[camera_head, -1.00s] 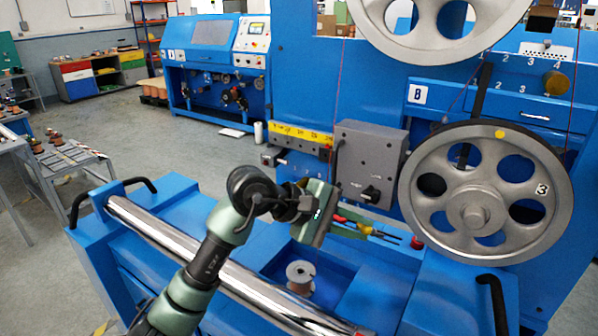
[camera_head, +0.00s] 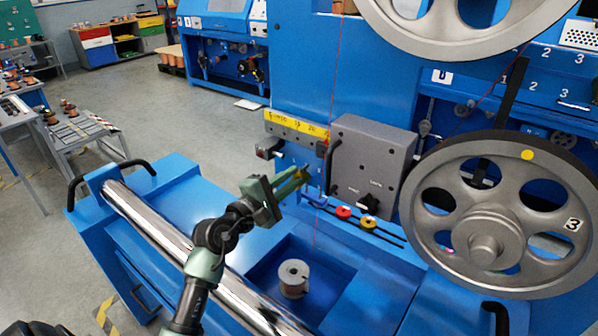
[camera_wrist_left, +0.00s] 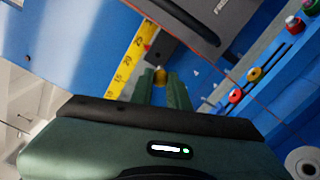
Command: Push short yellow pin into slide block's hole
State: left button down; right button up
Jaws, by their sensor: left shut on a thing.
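My left gripper (camera_head: 300,178) reaches in from the left, in front of the blue machine face, below the yellow ruler. It is shut on the short yellow pin; in the left wrist view, the pin's rounded yellow end (camera_wrist_left: 160,76) shows between the two green fingertips (camera_wrist_left: 165,88). A dark grey block (camera_wrist_left: 158,54), apparently the slide block, sits just beyond the pin beside the ruler's end. Its hole is not clearly visible, and I cannot tell whether the pin touches it. My right gripper is not in view.
The yellow ruler (camera_head: 297,125) runs along the machine face. A grey box (camera_head: 372,165) with a black handle stands right of the gripper. Red (camera_head: 343,212) and yellow (camera_head: 368,221) knobs sit below it. A spool (camera_head: 294,278) stands in the recess; a large wheel (camera_head: 490,210) is at right.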

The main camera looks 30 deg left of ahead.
aim_at(302, 169)
pick_arm(q)
jog(key=shift+w+d+r, duration=0.1)
jog(key=shift+w+r, duration=0.05)
jog(key=shift+w, duration=0.3)
jog(key=shift+w+d+r, duration=0.1)
jog(key=shift+w+r, duration=0.05)
jog(key=shift+w, duration=0.3)
jog(key=shift+w+d+f+b, duration=0.15)
jog(key=shift+w+b, duration=0.15)
jog(key=shift+w, duration=0.75)
jog(key=shift+w+d, duration=0.1)
jog(key=shift+w, duration=0.95)
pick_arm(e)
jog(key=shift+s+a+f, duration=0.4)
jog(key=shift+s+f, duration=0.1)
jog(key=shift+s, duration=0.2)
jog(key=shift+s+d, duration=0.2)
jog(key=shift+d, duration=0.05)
pick_arm(q)
jog(key=shift+w, duration=0.1)
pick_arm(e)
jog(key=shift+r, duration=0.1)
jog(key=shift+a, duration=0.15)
pick_arm(q)
jog(key=shift+w, duration=0.15)
